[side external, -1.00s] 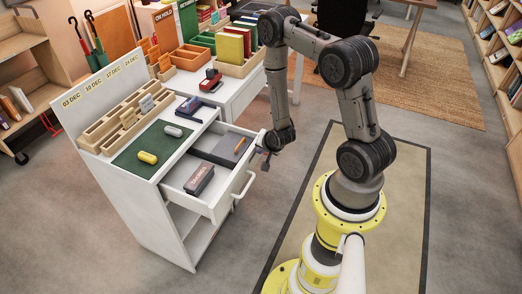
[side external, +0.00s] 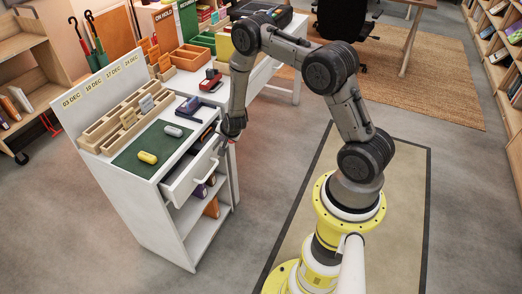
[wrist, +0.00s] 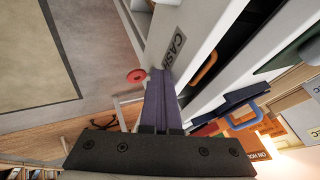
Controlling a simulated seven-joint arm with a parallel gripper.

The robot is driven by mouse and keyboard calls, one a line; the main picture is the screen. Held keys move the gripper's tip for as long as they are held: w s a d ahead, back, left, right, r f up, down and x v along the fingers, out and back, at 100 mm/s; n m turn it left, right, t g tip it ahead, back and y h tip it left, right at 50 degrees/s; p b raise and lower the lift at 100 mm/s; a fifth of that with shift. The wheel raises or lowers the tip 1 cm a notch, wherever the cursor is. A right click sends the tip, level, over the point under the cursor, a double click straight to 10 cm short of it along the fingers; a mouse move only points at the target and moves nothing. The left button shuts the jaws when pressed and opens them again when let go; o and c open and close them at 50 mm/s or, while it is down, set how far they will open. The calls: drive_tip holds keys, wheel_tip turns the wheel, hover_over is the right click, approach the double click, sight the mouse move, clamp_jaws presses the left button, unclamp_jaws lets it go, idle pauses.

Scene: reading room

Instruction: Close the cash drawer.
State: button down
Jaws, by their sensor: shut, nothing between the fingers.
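The white cash drawer (side external: 192,178) is in the upper part of the white cabinet (side external: 140,205) in the side view. My gripper (side external: 223,147) is at the right end of the drawer front. In the wrist view the shut fingers (wrist: 158,74) reach the drawer front (wrist: 190,35) beside its CASH label (wrist: 175,48); they look in contact, though the exact contact is hard to tell. Nothing is held.
A green mat (side external: 150,150) with a yellow object and a grey one covers part of the cabinet top. A blue device (side external: 188,107) stands near the top's back right. Open shelves below hold a few items. The floor in front is clear.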

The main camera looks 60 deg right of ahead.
drive_tip(key=w, duration=0.6)
drive_tip(key=shift+w, duration=0.4)
